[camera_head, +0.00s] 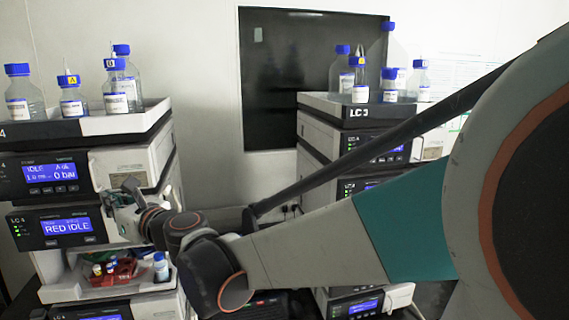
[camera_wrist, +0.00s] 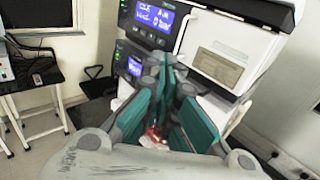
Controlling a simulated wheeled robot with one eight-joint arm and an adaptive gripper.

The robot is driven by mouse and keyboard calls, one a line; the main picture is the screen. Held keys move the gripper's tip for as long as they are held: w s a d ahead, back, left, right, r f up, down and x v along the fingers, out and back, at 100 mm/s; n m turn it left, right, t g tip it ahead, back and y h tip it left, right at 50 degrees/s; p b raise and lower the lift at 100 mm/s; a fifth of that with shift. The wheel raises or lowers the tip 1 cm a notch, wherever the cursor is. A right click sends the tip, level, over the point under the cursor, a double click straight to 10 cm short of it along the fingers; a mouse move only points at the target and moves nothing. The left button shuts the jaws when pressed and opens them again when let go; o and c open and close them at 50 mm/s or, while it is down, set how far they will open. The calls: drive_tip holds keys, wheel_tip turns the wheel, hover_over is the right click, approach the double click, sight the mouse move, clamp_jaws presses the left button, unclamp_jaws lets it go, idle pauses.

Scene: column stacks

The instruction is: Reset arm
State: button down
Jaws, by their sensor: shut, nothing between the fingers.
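My arm reaches from the right across the head view to the left instrument stack (camera_head: 125,165). My gripper (camera_head: 118,200) is in front of that stack, near the unit whose screen reads "RED IDLE" (camera_head: 67,227). In the wrist view my gripper (camera_wrist: 174,85) shows its teal-padded fingers brought together at the tips, with nothing held. The stack (camera_wrist: 225,65) stands beyond the fingers, tilted in the picture. The exact gap between gripper and stack cannot be told.
An open bay below holds small vials (camera_head: 105,267), a red item (camera_head: 125,270) and a blue-capped bottle (camera_head: 161,267). Several bottles stand in the top tray (camera_head: 90,124). A second stack (camera_head: 320,150) stands behind my arm. A dark table (camera_wrist: 35,72) is at left in the wrist view.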

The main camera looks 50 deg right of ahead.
drive_tip(key=s+a+f+n+g+y+b, duration=0.1)
drive_tip(key=s+a+f+n+g+b, duration=0.15)
drive_tip(key=s+f+n+b, duration=0.35)
drive_tip(key=s+a+f+n+g+b, duration=0.1)
drive_tip(key=s+a+f+n+b, duration=0.25)
drive_tip(key=f+n, duration=0.45)
drive_tip(key=s+a+f+n+g+y+b, duration=0.1)
drive_tip(key=s+a+f+n+g+b, duration=0.1)
drive_tip(key=s+f+n+b, duration=0.5)
drive_tip(key=s+d+f+n+g+h+b, duration=0.1)
drive_tip(key=s+d+f+n+b, duration=0.1)
drive_tip(key=f, duration=0.5)
drive_tip(key=s+d+f+n+g+h+b, duration=0.2)
drive_tip(key=s+f+n+b, duration=0.2)
drive_tip(key=f+n, duration=0.2)
drive_tip(key=s+d+f+n+g+h+b, duration=0.2)
drive_tip(key=f+n, duration=0.3)
drive_tip(key=f, duration=0.4)
drive_tip(key=shift+s+d+b, duration=0.45)
drive_tip(key=shift+s+b, duration=0.35)
drive_tip(key=shift+b, duration=0.05)
drive_tip(key=shift+f, duration=0.1)
